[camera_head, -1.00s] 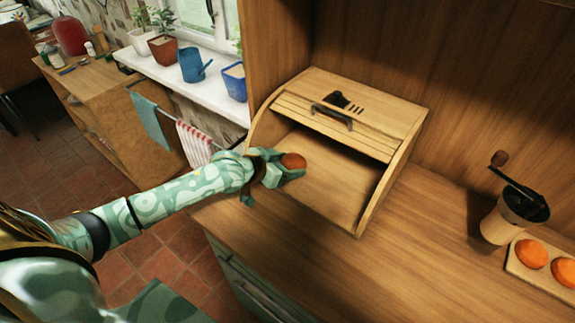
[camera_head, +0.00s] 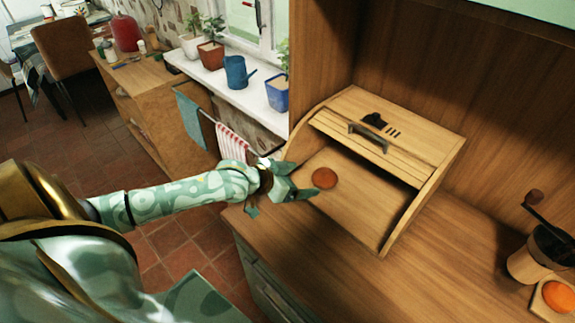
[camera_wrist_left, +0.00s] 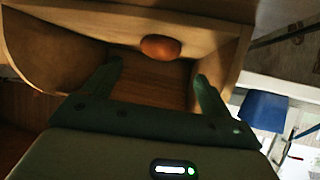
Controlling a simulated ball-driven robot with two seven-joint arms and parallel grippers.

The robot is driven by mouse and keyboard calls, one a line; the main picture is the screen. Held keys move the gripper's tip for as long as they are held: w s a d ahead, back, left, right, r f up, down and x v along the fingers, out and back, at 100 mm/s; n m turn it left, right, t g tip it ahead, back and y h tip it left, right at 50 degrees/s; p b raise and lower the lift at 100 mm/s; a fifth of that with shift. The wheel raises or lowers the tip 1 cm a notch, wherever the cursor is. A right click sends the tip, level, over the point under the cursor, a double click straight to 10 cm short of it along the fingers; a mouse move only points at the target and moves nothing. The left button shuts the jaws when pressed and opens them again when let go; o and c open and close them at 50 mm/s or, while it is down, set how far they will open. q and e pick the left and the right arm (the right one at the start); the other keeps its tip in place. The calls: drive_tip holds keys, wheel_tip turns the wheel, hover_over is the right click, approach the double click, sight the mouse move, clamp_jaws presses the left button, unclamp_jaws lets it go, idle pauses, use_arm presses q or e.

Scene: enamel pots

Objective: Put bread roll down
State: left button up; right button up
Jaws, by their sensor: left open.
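The bread roll (camera_head: 325,178), round and orange-brown, rests on the floor of the open wooden bread box (camera_head: 372,212), near its left side. In the left wrist view the roll (camera_wrist_left: 160,47) lies beyond the fingertips, between their lines and apart from them. My left gripper (camera_head: 300,180) is open and empty at the front left of the box, just left of the roll. Its two fingers also show apart in the left wrist view (camera_wrist_left: 157,75). My right gripper is not in view.
A coffee grinder (camera_head: 532,252) stands on the counter at the right, next to a board with another orange roll (camera_head: 558,296). The counter (camera_head: 330,250) in front of the box is clear. A blue pot (camera_head: 277,93) and a watering can (camera_head: 237,72) stand on the windowsill.

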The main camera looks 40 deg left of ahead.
use_arm(q)
drive_tip(key=shift+p+v, duration=0.4)
drive_tip(key=shift+v, duration=1.65)
